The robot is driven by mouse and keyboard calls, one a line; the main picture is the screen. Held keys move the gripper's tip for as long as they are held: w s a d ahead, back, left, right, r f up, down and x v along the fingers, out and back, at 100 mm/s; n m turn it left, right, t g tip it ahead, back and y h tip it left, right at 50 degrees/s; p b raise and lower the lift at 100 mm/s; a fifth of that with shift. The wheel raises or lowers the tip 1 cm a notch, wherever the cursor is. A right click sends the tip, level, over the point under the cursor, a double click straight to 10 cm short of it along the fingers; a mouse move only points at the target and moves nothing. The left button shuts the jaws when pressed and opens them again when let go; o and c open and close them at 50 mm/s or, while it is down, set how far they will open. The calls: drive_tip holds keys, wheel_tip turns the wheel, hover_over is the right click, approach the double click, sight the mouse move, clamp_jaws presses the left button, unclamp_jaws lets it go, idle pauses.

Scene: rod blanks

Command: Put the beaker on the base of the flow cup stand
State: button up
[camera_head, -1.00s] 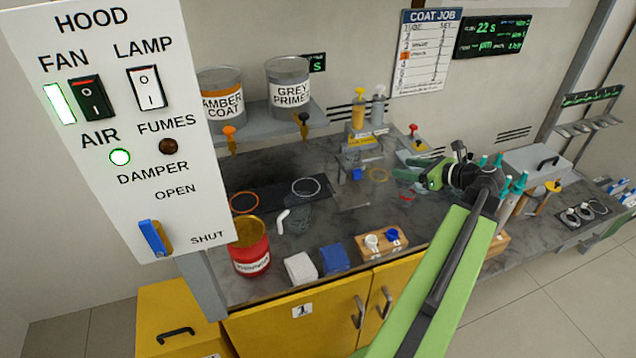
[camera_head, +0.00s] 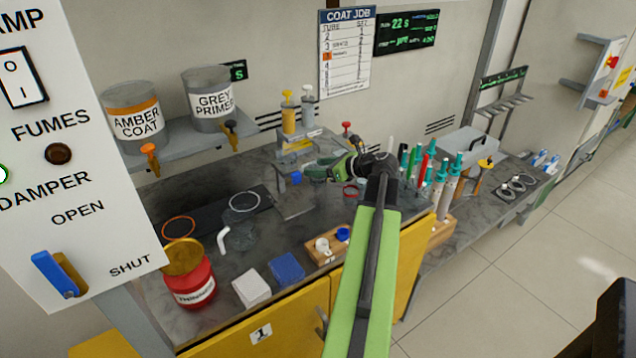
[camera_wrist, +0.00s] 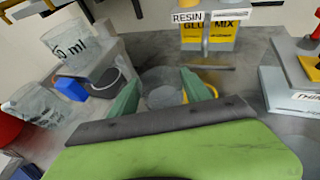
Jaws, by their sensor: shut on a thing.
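My gripper (camera_head: 318,171) is over the middle of the counter in the head view. In the wrist view its two green fingers (camera_wrist: 158,92) are closed on the sides of a clear beaker (camera_wrist: 163,78), which looks upright; the counter shows through it. A grey stand (camera_wrist: 97,62), likely the flow cup stand, is just left of the fingers, with a dark round piece (camera_wrist: 104,84) low beside it. The held beaker appears apart from it. My gripper partly hides this area in the head view, and the stand's base is hard to make out.
Clear vessels, one marked "50 ml" (camera_wrist: 72,46), are left in the wrist view. Pump bottles (camera_head: 289,115) stand behind. A red thinner can (camera_head: 190,283), white block (camera_head: 251,289) and blue block (camera_head: 287,268) line the front left. Coloured tubes (camera_head: 425,167) stand right.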

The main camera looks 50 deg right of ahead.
wheel_tip(320, 180, down, 4)
drive_tip(key=b, duration=0.4)
drive_tip(key=shift+f, duration=0.2)
drive_tip(key=shift+r, duration=0.25)
drive_tip(key=shift+f, duration=0.2)
drive_tip(key=o, duration=1.6)
drive_tip(key=shift+r, duration=0.15)
drive_tip(key=shift+s+r+p, duration=0.25)
drive_tip(key=shift+s+p, duration=0.05)
drive_tip(key=p+v, duration=0.4)
drive_tip(key=v, duration=0.7)
drive_tip(key=shift+s, duration=0.2)
